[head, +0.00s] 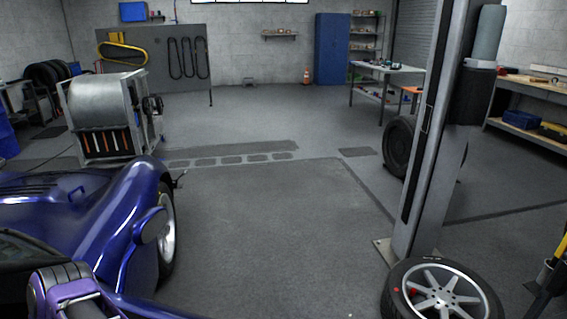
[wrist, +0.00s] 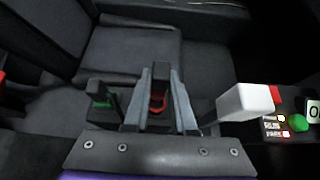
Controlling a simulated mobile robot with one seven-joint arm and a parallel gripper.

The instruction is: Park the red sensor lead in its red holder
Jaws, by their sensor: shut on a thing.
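In the wrist view my gripper (wrist: 160,82) is shut on a dark piece with a red loop-shaped part (wrist: 158,104), which I take for the red sensor lead. The fingers stand on either side of it, over the car's dark interior. Whether the red part belongs to the lead or to a holder under it, I cannot tell. Left of the fingers is a similar black piece with a green part (wrist: 101,101). A red piece (wrist: 2,86) is cut off by the left edge. The head view does not show the fingertips.
Right of the fingers, close by, is a white block-shaped handle (wrist: 246,101), with a panel and green button (wrist: 293,122) beyond. Dark seats (wrist: 130,48) lie behind. In the head view the blue car (head: 110,215) is at left, a loose wheel (head: 440,293) at lower right, with clear floor between.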

